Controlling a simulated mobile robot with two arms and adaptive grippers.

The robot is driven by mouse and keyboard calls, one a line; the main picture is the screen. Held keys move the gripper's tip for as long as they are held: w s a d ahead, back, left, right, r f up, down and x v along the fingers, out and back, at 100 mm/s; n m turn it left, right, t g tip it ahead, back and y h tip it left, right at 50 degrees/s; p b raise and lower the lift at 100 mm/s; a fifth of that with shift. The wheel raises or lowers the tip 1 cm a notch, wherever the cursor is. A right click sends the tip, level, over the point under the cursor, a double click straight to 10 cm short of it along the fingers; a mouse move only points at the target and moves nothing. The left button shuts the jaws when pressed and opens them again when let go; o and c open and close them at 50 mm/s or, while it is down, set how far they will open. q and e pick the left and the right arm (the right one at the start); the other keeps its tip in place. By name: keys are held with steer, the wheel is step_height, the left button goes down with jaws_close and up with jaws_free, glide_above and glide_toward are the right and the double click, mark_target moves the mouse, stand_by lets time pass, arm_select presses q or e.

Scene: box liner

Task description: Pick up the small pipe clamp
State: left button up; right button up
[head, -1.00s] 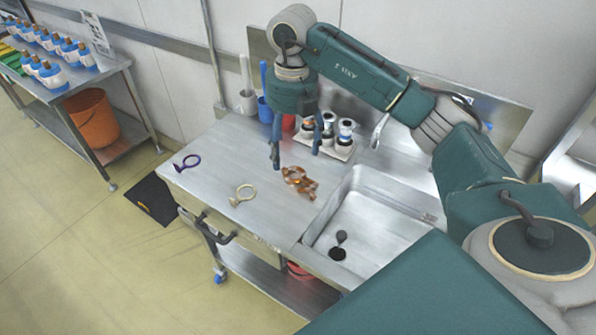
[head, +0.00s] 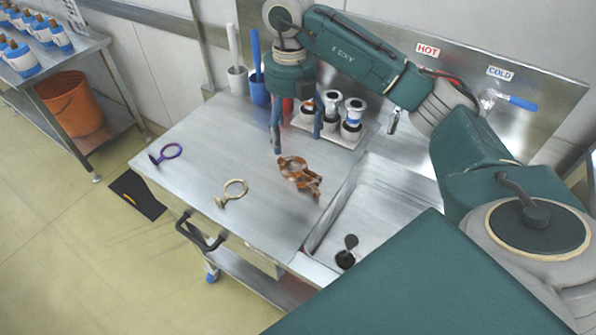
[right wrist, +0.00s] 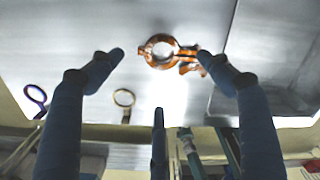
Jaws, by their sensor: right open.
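A copper-orange pipe clamp (head: 289,170) lies on the steel table left of the sink, with a smaller orange part against its right side; I cannot tell if they are one piece. A purple ring-shaped piece (head: 155,158) and a beige ring-shaped piece (head: 220,202) lie farther left. My right gripper (head: 297,142) is open and empty, above and just behind the orange clamp. In the right wrist view the orange clamp (right wrist: 147,56) shows between the spread fingertips, with no visible contact. My left gripper is not in view.
A white tray with several jars (head: 352,128) stands behind the right fingers. A blue cup (head: 259,92) and a grey cup (head: 237,80) stand at the back. The sink (head: 385,205) opens to the right. The table's left part is mostly clear.

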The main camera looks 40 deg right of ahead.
steer(key=p, duration=0.1)
glide_above(293, 165)
step_height(293, 165, down, 4)
steer(key=shift+f, duration=0.55)
steer(key=shift+f+p, duration=0.3)
steer(key=shift+p, duration=0.15)
steer(key=f+p, duration=0.2)
steer(key=f, duration=0.1)
steer(key=shift+s+f, duration=0.2)
steer(key=shift+f, duration=0.05)
steer(key=shift+w+f, duration=0.1)
steer(key=shift+f, duration=0.6)
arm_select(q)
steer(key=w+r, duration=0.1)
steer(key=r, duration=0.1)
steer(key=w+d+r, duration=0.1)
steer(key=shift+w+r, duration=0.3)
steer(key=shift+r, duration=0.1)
arm_select(e)
steer(key=c, duration=1.4)
steer(key=shift+r, duration=0.1)
steer(key=shift+c, duration=0.2)
